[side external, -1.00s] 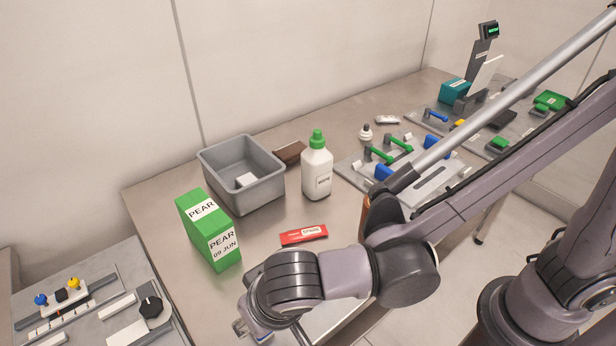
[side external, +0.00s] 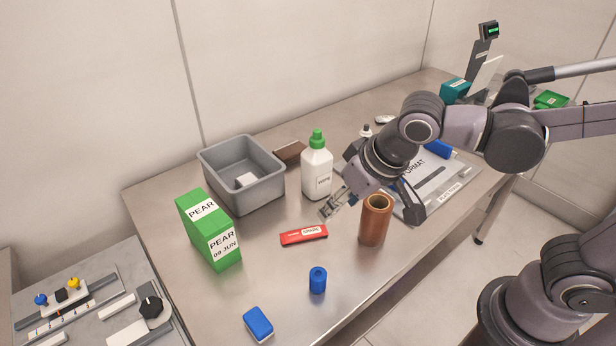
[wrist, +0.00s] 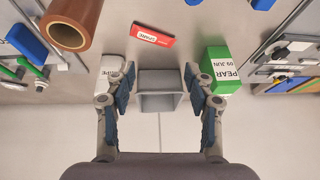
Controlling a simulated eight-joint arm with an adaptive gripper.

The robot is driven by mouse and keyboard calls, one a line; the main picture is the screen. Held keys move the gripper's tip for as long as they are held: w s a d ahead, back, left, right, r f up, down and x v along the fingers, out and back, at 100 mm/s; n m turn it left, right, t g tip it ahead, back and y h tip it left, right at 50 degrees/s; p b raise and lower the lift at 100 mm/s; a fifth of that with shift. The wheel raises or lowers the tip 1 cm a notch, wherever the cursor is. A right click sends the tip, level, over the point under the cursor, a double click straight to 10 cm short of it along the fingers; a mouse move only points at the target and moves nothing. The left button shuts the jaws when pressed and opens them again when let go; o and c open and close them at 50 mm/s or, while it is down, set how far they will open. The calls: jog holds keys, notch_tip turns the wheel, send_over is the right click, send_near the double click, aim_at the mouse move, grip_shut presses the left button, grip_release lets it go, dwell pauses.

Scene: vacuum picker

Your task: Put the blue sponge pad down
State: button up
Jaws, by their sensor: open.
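The blue sponge pad (side external: 258,323), blue on top with a pale edge below, lies flat on the steel table near its front edge in the side external view. It appears cut off at the top of the wrist view (wrist: 262,4). My gripper (side external: 371,205) is open, well up and to the right of the pad, near the brown tube and the white bottle. In the wrist view my gripper (wrist: 157,80) has its two blue-padded fingers apart, with nothing held between them. Nothing touches the pad.
A blue cylinder (side external: 317,281) stands beside the pad. The brown tube (side external: 375,220), red box (side external: 304,235), green-capped bottle (side external: 316,168), green PEAR box (side external: 209,230) and grey bin (side external: 254,189) stand farther back. Table between pad and PEAR box is clear.

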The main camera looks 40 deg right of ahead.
jog(key=s+d+t, duration=0.2)
jog(key=d, duration=1.2)
jog(key=shift+s+f+h, duration=0.15)
jog(key=shift+s+h, duration=0.1)
jog(key=shift+h, duration=0.15)
